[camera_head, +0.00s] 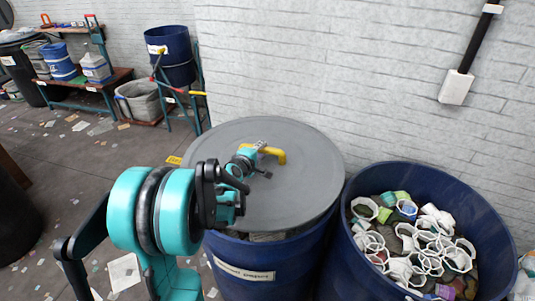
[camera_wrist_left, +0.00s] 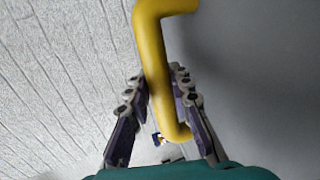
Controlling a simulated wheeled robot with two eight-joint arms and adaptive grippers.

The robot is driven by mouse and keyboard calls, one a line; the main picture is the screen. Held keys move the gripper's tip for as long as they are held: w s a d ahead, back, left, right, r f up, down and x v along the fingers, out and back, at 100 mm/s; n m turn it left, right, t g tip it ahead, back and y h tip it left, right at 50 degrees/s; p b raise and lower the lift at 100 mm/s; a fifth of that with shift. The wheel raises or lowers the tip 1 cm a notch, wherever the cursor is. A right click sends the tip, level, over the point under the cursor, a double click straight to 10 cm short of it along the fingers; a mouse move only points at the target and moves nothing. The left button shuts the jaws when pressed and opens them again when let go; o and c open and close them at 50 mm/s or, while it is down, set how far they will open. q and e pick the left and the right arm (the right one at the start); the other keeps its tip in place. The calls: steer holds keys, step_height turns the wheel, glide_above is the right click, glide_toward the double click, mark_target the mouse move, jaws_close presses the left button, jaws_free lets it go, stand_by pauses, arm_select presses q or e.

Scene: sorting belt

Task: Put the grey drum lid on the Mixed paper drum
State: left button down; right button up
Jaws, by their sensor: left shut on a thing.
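The grey drum lid (camera_head: 300,185) is a wide flat disc with a yellow handle (camera_head: 274,154). It is over the top of a blue drum (camera_head: 305,262) with a white label whose text is too small to read surely. Grey contents show under the lid's front edge, so the lid looks raised or off-centre there; I cannot tell whether it touches the rim. My left gripper (camera_head: 258,163) is shut on the yellow handle, which also shows between its fingers in the left wrist view (camera_wrist_left: 158,75). My right gripper is not in view.
An open blue drum (camera_head: 400,176) with white ring-shaped pieces stands close on the right. A white brick wall (camera_head: 330,70) is right behind. A blue bin on a trolley (camera_head: 168,48) and a shelf with buckets (camera_head: 62,66) stand at the back left. Scraps litter the floor.

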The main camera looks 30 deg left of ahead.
mark_target(262, 163)
arm_select(q)
steer(key=shift+f+b, duration=2.35)
steer(key=shift+f, duration=0.9)
steer(key=shift+f+b, duration=0.45)
steer(key=c, duration=1.3)
jaws_free()
